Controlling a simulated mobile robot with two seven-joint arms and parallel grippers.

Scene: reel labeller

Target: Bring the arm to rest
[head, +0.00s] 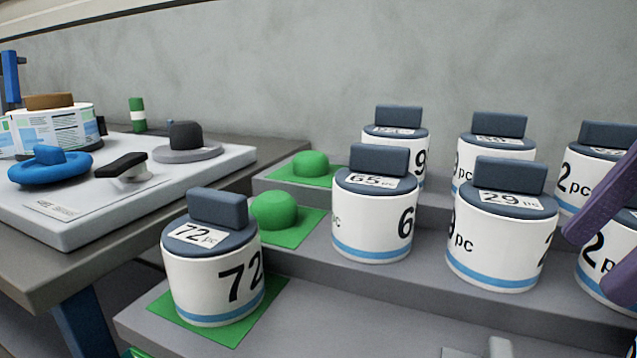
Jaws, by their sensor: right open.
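My right gripper (588,267) comes in at the right edge, with two purple fingers partly cut off by the frame. Its fingers are apart, in front of the rightmost white canisters, and I see nothing held between them. I cannot tell whether a finger touches the canister behind it. My left gripper is not in view.
White canisters with dark blue handled lids, such as the 72 pc one (212,285), the 65 pc one (372,222) and the 29 pc one (500,247), stand on grey steps (330,310). Green domes (274,210) sit on green squares.

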